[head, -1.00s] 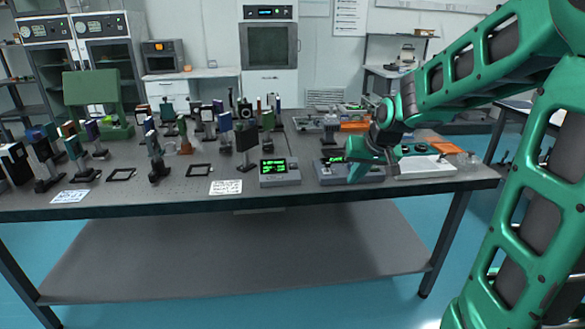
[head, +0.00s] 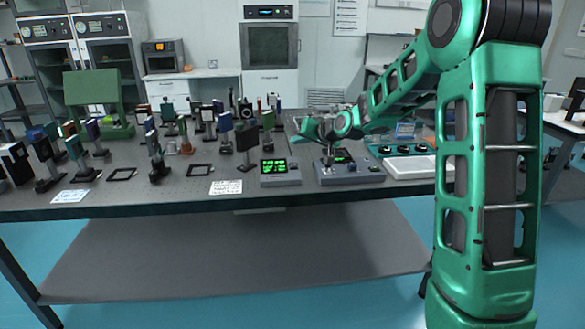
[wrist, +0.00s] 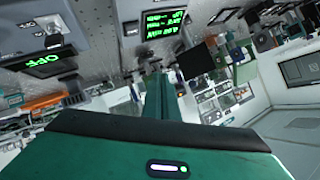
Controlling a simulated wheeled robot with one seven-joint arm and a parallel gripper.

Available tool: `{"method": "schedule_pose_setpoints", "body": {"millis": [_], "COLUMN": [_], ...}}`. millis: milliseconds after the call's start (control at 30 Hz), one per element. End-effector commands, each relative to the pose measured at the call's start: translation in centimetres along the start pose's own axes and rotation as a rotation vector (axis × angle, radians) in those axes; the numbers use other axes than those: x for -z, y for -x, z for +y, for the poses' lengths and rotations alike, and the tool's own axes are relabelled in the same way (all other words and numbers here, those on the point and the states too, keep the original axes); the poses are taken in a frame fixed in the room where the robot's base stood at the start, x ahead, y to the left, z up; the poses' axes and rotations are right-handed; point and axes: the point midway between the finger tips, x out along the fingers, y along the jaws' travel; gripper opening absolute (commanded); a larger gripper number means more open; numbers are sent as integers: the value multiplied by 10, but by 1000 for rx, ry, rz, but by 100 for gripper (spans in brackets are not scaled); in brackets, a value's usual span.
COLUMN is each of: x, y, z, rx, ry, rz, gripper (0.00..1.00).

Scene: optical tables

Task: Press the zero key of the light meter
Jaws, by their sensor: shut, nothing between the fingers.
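Two grey boxes with green displays stand side by side near the front edge of the table. The left box (head: 280,180) shows several lines of text; it also appears at the top of the wrist view (wrist: 130,10). The right box (head: 350,178) has a knob; in the wrist view its display (wrist: 50,62) reads OFF, upside down. I cannot read a label saying which is the light meter, nor make out a zero key. My gripper (head: 329,161) is shut and empty, over the back left part of the right box. I cannot tell whether it touches.
Several optics on posts (head: 225,130) crowd the table to the left and behind. A paper note (head: 226,187) lies left of the left box. A unit with dark round knobs (head: 403,149) and a white tray (head: 408,167) are to the right. The perforated tabletop (head: 190,188) is freer near the front.

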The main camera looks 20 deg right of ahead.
Motion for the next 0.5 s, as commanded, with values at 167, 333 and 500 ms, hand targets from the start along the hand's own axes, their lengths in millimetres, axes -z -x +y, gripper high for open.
{"method": "schedule_pose_setpoints", "body": {"millis": [167,333,500], "x": [0,-4,-15], "y": [0,-6,-19], "z": [0,5,14], "rx": [-1,-1,-2], "ry": [1,0,0], "rz": [-1,-1,-3], "gripper": [0,0,0]}}
